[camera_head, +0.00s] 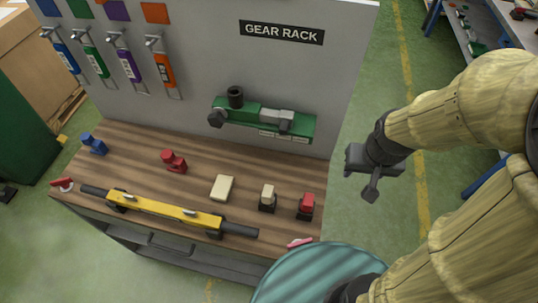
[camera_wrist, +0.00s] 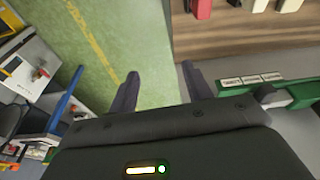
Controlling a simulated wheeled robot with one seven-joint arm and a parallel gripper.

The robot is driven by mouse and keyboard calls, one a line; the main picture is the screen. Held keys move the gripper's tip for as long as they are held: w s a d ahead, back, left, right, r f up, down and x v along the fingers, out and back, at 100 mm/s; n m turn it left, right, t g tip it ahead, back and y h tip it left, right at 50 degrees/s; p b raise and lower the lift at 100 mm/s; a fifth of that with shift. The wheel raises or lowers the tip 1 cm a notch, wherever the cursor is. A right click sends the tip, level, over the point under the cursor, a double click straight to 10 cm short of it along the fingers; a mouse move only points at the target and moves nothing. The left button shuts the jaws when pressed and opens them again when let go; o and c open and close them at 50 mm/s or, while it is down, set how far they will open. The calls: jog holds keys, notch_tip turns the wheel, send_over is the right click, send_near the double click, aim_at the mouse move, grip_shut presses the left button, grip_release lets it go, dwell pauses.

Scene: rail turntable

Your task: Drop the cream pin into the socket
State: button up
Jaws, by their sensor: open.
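A cream piece (camera_head: 267,194) with a dark lower part stands near the right front of the wooden bench, left of a similar red piece (camera_head: 307,203). It looks like the cream pin; its top edge shows in the wrist view (camera_wrist: 253,4). A black open-topped cylinder (camera_head: 236,97) sits on the green rail fixture (camera_head: 258,118) on the back panel; I cannot tell whether it is the socket. My gripper (camera_head: 370,180) is open and empty, in the air right of the bench. The wrist view shows its two dark fingers (camera_wrist: 160,84) apart, over green floor.
On the bench are a flat cream block (camera_head: 222,188), a red piece (camera_head: 174,161), a blue piece (camera_head: 93,144) and a yellow bar with black ends (camera_head: 152,207). Coloured tools (camera_head: 164,70) hang on the panel. A round teal ribbed top (camera_head: 315,275) stands in front. Floor is clear right of the bench.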

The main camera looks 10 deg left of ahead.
jog(key=m+g+p, duration=0.1)
jog(key=g+p, duration=0.2)
jog(key=p, duration=0.9)
send_over(268, 190)
jog(key=shift+f, duration=0.6)
jog(key=shift+s+f, duration=0.1)
notch_tip(268, 190, down, 17)
jog(key=p, duration=0.3)
jog(key=shift+f, duration=0.1)
